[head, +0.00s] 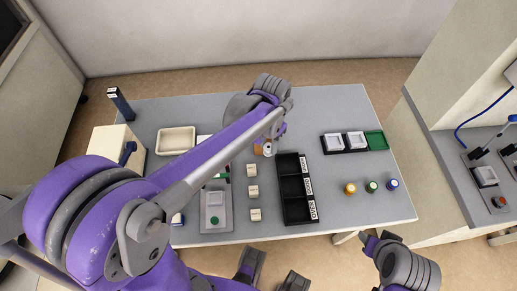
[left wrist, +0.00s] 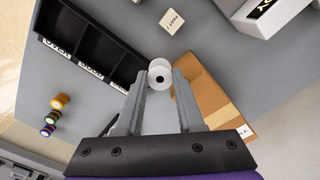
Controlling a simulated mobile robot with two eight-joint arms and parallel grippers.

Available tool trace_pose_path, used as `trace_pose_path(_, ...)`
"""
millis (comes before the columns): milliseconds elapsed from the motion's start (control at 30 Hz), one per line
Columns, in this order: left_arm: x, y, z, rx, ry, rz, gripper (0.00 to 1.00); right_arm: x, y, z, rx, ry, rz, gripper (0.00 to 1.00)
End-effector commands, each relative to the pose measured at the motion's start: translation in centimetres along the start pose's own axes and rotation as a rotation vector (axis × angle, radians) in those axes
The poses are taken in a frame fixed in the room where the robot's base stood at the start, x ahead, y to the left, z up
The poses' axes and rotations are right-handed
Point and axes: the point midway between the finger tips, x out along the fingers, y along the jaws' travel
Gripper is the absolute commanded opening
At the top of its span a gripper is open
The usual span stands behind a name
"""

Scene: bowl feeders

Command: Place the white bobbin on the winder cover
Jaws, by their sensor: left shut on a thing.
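My left gripper (left wrist: 160,70) is shut on the white bobbin (left wrist: 160,75), a small pale spool with a dark centre hole, held between the two fingertips. In the head view the bobbin (head: 268,149) shows just below my left arm, near the middle of the table. The bobbin is over or beside a brown cardboard box (left wrist: 205,85); I cannot tell whether they touch. A cream housing (head: 117,143) with a blue lever stands at the table's left end; I cannot tell whether its top is the winder cover.
A black divided tray (head: 293,170) lies right of the bobbin. Small labelled blocks (head: 253,191) stand left of the tray. Coloured spools (head: 371,186) stand at the front right. A cream bin (head: 177,139) is at the back left. My left arm hides part of the table.

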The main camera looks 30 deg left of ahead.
Motion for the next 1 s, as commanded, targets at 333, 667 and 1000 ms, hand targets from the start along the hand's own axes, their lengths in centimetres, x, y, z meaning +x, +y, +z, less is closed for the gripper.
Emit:
trace_pose_path(333,5.3,0.0,0.0,0.0,0.0,0.0,0.0,0.6,0.0,0.4,0.0,-0.003,0.0,0.5)
trace_pose_path(667,8.9,0.0,0.0,0.0,0.0,0.0,0.0,1.0,0.0,0.7,0.0,-0.004,0.0,0.5)
trace_pose_path(1000,9.3,0.0,0.0,0.0,0.0,0.0,0.0,1.2,0.0,0.9,0.0,-0.006,0.0,0.5)
